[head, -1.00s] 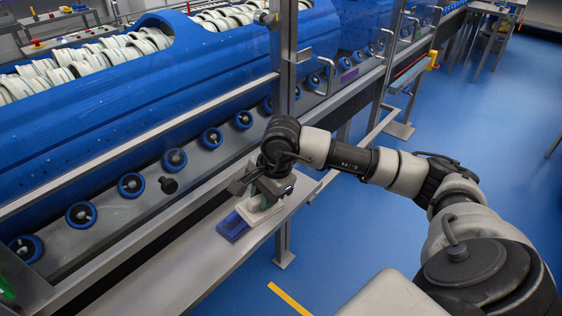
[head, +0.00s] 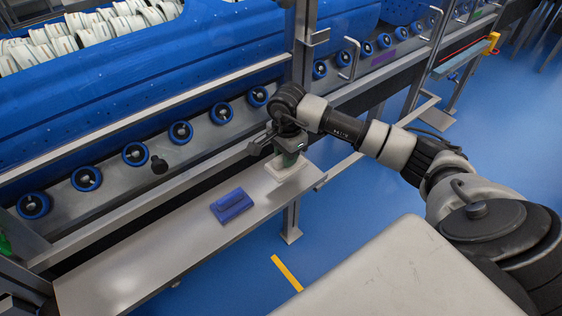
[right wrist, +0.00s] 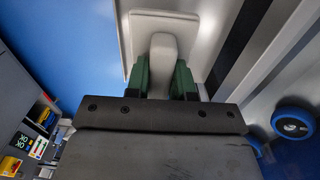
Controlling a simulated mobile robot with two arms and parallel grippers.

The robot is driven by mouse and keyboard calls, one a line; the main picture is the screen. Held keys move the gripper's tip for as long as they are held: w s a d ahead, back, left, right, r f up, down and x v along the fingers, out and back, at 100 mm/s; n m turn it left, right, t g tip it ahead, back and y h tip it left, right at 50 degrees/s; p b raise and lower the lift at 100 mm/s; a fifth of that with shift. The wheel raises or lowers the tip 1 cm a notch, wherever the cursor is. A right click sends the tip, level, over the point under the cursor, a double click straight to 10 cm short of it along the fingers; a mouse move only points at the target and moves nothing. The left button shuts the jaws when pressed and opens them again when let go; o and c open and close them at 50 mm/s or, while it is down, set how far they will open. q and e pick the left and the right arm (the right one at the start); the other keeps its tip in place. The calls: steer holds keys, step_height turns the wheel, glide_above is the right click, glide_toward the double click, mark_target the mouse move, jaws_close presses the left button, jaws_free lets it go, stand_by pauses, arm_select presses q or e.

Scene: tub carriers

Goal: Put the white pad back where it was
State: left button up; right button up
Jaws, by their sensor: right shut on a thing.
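The white pad (head: 295,170) is at the right end of the narrow metal shelf (head: 150,255), flat and level. I cannot tell whether it rests on the shelf or hangs just above it. My right gripper (head: 288,158) is above it. In the right wrist view its green fingers (right wrist: 163,78) are shut on the raised white handle of the pad (right wrist: 140,28). The blue-purple pad (head: 231,206) lies on the shelf to the left, apart from the white pad. My left gripper is not in view.
Behind the shelf runs a rail with several blue-rimmed rollers (head: 180,132) and a large blue machine (head: 130,100). A metal post (head: 303,50) stands close behind my right gripper. The shelf is bare left of the blue-purple pad.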

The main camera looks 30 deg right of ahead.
mark_target(281, 163)
steer(key=w+f, duration=0.2)
steer(key=w, duration=0.1)
steer(key=shift+d, duration=0.15)
step_height(281, 163, down, 4)
steer(key=shift+r, duration=0.15)
steer(key=shift+f, duration=0.2)
steer(key=o, duration=0.8)
steer(key=shift+o, duration=0.2)
steer(key=shift+r, duration=0.1)
